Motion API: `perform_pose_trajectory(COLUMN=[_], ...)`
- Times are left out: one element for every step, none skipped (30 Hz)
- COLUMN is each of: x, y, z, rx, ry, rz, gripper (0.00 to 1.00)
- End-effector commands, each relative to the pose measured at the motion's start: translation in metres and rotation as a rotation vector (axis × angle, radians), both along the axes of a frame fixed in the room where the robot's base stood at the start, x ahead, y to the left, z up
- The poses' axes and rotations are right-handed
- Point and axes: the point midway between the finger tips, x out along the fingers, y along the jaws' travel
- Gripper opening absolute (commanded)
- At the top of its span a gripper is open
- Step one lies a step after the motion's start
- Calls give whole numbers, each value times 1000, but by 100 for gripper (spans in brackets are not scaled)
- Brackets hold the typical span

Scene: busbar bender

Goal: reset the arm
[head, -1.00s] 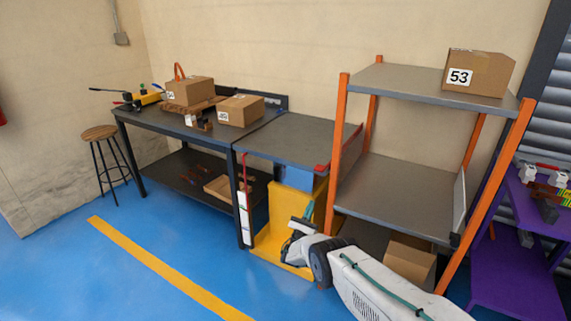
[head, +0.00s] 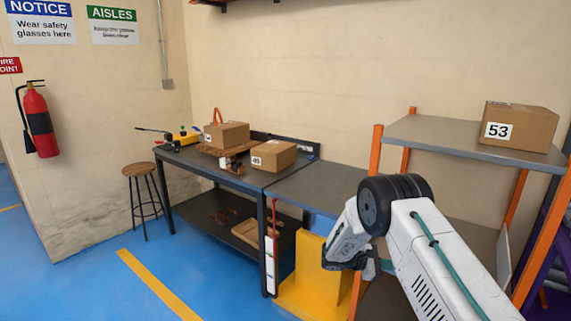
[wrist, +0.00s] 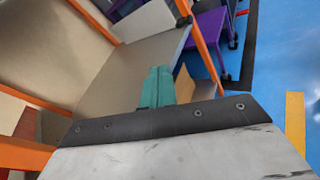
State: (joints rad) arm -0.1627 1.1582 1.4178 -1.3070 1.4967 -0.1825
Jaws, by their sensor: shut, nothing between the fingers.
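My gripper (wrist: 157,88) shows in the wrist view as two teal fingers closed together, with nothing between them. Behind it are a grey shelf board and orange posts. In the head view my arm rises from the bottom right, bends at a black joint, and its wrist hangs down in front of the shelving rack and a yellow stand. The fingertips are hard to make out there. No held object is visible.
An orange-post rack (head: 437,135) carries a box marked 53 (head: 518,128). A dark workbench (head: 200,160) holds cardboard boxes (head: 273,155). The yellow stand (head: 305,285) is close to my wrist. Blue floor is open at left.

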Motion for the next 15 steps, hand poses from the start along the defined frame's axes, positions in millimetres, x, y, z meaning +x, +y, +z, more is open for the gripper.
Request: perform_pose_trajectory(x=[-13, -21, -33, -43, -52, -64, -74, -85, -98, -108, -119, -133, -143, -154, -168], y=[-2, -2, -2, -2, -1, 0, 1, 2, 4, 5, 7, 9, 11, 14, 17], z=[23, 33, 47, 57, 67, 81, 90, 100, 112, 122, 131, 142, 150, 159, 169], rx=[45, 74, 111, 138, 165, 202, 228, 254, 289, 315, 340, 375, 400, 425, 457], ry=[-24, -36, -54, -68, -81, -101, -115, -130, -150, -165, -181, -201, -219, -235, -255], rz=[-50, -80, -121, -153, -183, -221, -251, -280, -317, -346, -374, -411, -439, -465, -500], gripper=[0, 0, 0, 0, 0, 0, 0, 0, 0, 0, 0, 0, 0, 0, 0])
